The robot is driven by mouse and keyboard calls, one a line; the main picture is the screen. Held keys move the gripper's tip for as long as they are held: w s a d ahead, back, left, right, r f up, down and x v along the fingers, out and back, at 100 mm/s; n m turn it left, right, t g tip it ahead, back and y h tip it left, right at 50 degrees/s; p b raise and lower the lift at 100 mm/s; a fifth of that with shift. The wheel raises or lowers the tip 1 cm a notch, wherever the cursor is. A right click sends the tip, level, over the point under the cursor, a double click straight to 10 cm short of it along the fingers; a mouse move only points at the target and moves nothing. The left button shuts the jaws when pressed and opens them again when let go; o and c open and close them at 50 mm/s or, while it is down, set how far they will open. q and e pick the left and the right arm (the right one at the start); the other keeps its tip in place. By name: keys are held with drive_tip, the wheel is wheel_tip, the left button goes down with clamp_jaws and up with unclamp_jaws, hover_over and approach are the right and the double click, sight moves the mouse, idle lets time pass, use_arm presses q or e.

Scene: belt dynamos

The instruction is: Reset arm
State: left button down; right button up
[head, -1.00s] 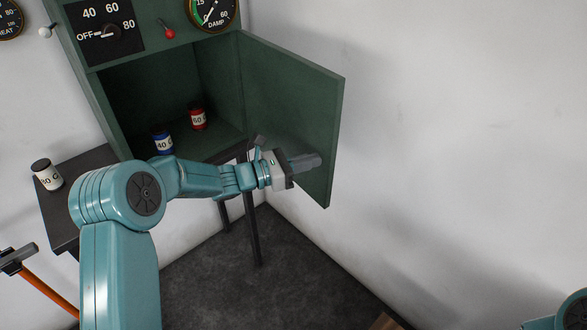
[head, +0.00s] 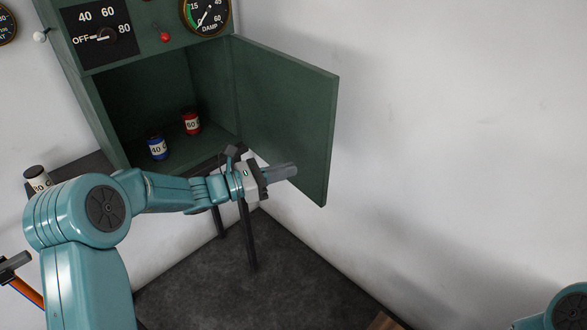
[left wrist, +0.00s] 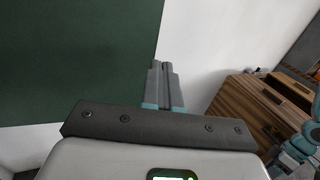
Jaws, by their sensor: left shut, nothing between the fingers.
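My left gripper (head: 284,171) is shut and empty. In the head view it stands in front of the lower part of the open green cabinet door (head: 285,110), its fingers pointing right. In the left wrist view the closed fingers (left wrist: 163,85) show against the green door (left wrist: 75,55) and the white wall. I cannot tell how far the fingers are from the door. My right gripper is not in view; only a bit of my right arm (head: 565,312) shows at the bottom right corner.
The green cabinet holds a blue jar (head: 157,147) and a red jar (head: 191,123). A white jar (head: 37,179) stands on the dark table at left. An orange-handled hammer (head: 25,290) is at lower left. A wooden drawer unit (left wrist: 245,105) shows in the wrist view.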

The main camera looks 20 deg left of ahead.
use_arm(q)
drive_tip(key=s+a+b, duration=0.2)
drive_tip(key=s+a, duration=0.2)
drive_tip(key=s, duration=0.2)
drive_tip(key=s+d+f+m+g+y, duration=0.3)
drive_tip(key=s+f+m, duration=0.5)
drive_tip(key=f, duration=0.4)
drive_tip(key=s+d+f+m+g+y, duration=0.3)
drive_tip(key=s+f+m, duration=0.5)
drive_tip(key=f, duration=0.4)
drive_tip(key=s+d+f+m+g+y, duration=0.3)
drive_tip(key=s+d+f+m+g, duration=0.2)
drive_tip(key=s+f+m, duration=0.3)
wheel_tip(320, 180, down, 4)
drive_tip(key=shift+s+d+f+y, duration=0.1)
drive_tip(key=shift+s+d+y, duration=0.2)
drive_tip(key=shift+s+d, duration=0.6)
